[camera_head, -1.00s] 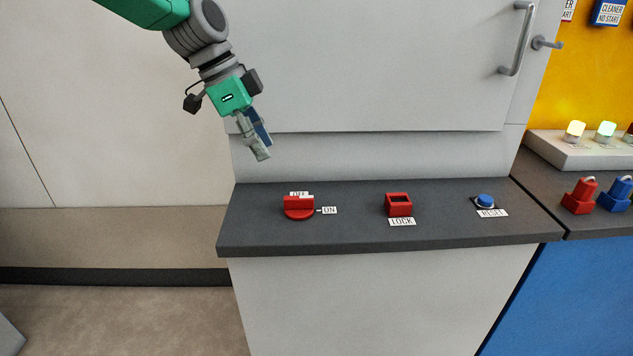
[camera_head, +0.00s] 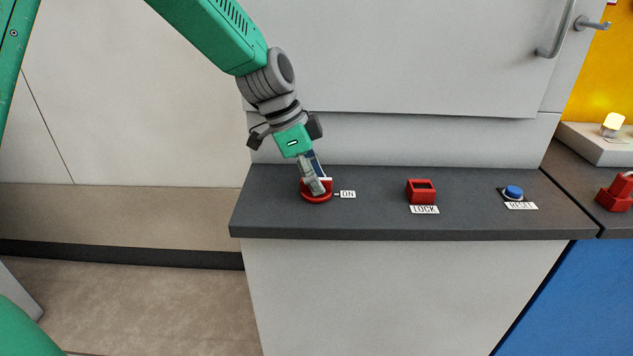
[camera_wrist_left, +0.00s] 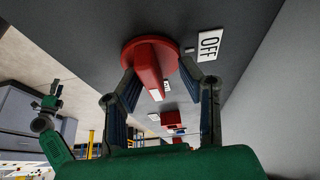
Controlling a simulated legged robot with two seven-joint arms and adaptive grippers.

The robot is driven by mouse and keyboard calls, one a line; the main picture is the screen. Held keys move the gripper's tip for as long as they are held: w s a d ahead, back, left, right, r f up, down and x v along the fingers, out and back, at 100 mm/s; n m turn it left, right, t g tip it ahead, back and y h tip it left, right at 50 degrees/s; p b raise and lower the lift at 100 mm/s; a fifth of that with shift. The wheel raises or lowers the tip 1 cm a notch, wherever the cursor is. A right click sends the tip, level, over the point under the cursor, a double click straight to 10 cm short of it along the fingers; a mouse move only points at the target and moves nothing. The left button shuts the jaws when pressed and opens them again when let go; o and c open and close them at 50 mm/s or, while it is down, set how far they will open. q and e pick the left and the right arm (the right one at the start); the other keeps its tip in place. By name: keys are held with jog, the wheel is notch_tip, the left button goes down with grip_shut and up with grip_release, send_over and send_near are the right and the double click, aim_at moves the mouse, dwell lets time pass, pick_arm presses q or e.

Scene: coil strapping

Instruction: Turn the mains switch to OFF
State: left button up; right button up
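The red mains switch (camera_head: 317,197) is a round knob with a raised bar on the dark counter, partly hidden by my gripper in the head view. In the left wrist view the switch bar (camera_wrist_left: 147,67) points towards the partly covered ON label, and the OFF label (camera_wrist_left: 210,44) lies to the right of the knob. My left gripper (camera_head: 317,188) is down at the switch. In the left wrist view its fingers (camera_wrist_left: 158,70) are apart, one on each side of the bar, with gaps visible. My right gripper (camera_wrist_left: 52,102) seems to show small at the left there; its fingers are unclear.
A red LOCK block (camera_head: 421,192) and a blue RESET button (camera_head: 513,192) are farther right on the counter (camera_head: 380,225). The pale cabinet wall (camera_head: 400,145) rises behind. The counter between switch and LOCK is clear apart from the ON label (camera_head: 348,194).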

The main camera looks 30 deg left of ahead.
pick_arm(q)
jog(key=shift+w+d+r, duration=0.1)
jog(key=shift+d+r, duration=0.05)
jog(key=shift+d, duration=1.15)
jog(key=shift+c, duration=0.8)
grip_shut()
jog(key=shift+a, duration=0.3)
jog(key=shift+a+f, duration=0.2)
jog(key=shift+a, duration=0.2)
pick_arm(e)
jog(key=shift+d+f, duration=0.25)
jog(key=shift+d, duration=0.4)
pick_arm(q)
jog(key=shift+d, duration=0.1)
